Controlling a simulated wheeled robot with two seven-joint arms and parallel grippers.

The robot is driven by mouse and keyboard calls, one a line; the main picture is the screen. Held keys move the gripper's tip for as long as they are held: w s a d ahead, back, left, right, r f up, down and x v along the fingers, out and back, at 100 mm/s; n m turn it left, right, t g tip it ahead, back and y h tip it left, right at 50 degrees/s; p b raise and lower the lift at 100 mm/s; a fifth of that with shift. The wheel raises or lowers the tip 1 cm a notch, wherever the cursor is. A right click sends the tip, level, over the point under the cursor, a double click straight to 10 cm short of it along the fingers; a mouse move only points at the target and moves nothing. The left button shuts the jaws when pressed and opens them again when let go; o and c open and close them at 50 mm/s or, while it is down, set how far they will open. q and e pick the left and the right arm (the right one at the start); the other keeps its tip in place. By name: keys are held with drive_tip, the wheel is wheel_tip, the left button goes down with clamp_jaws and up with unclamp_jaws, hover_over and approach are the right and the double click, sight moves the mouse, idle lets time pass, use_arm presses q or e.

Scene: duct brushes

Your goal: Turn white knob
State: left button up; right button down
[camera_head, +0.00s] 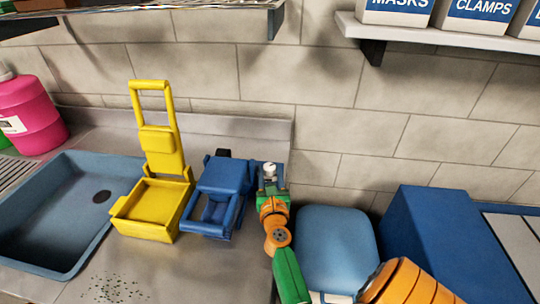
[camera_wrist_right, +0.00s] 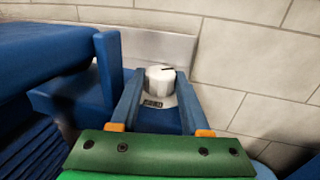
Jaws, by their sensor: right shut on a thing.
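The white knob (camera_wrist_right: 159,80) sits upright on a base with a small dark label, between the two blue fingers of my right gripper (camera_wrist_right: 155,92) in the right wrist view. A dark mark line shows on its top. In the head view the knob (camera_head: 270,170) is at the far end of my right gripper (camera_head: 271,180), by the right end of the steel counter. My right gripper is shut on the knob, with one finger on each side of it. My left gripper is not in view.
A blue device (camera_head: 218,195) stands close left of the knob, and a yellow wringer-like device (camera_head: 155,200) is further left. A blue sink (camera_head: 60,215) is at the left. A light blue bin (camera_head: 335,245) is right of my arm. The tiled wall is behind.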

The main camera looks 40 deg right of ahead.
drive_tip(key=shift+c, duration=1.9)
unclamp_jaws()
drive_tip(key=shift+d, duration=0.1)
